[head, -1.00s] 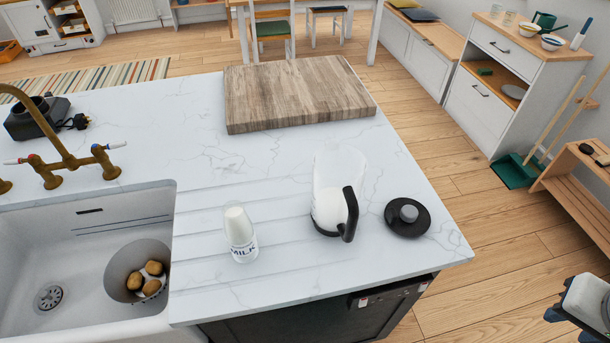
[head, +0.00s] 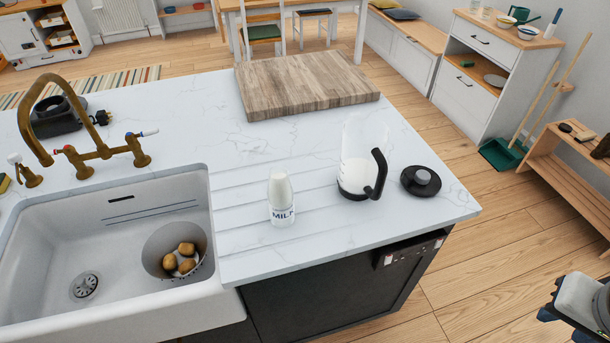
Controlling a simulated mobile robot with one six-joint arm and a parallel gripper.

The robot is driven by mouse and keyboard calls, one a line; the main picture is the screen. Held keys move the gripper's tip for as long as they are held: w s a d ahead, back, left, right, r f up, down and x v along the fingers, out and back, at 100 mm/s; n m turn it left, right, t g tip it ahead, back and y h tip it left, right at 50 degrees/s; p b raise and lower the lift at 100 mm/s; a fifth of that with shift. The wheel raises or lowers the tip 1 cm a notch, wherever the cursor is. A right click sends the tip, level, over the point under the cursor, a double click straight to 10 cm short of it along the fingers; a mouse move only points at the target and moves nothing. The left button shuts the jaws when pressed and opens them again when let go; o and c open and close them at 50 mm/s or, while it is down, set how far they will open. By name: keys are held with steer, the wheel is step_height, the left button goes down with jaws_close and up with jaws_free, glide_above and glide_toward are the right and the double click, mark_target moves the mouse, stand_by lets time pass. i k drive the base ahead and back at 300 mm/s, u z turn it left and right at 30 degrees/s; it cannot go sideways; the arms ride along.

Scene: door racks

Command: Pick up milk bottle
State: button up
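The milk bottle (head: 281,201) is a small white bottle with "MILK" lettering near its base. It stands upright on the grooved drainer part of the white counter (head: 330,245), right of the sink, with nothing touching it. Part of my arm, pale with dark pieces, shows at the lower right edge in the head view, cut off by the frame. I cannot make out the fingers there. That part is far to the right of the bottle, beyond the counter's edge.
A clear jug (head: 360,165) with a black handle and a black lid (head: 421,181) stand right of the bottle. The sink (head: 60,245), holding a bowl (head: 160,240) of potatoes, is left. A wooden board (head: 300,85) lies behind. Open floor is to the right.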

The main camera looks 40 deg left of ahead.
mark_target(280, 189)
steer(key=k, duration=1.95)
steer(key=u, duration=0.7)
steer(key=i, duration=1.5)
steer(key=u, duration=0.05)
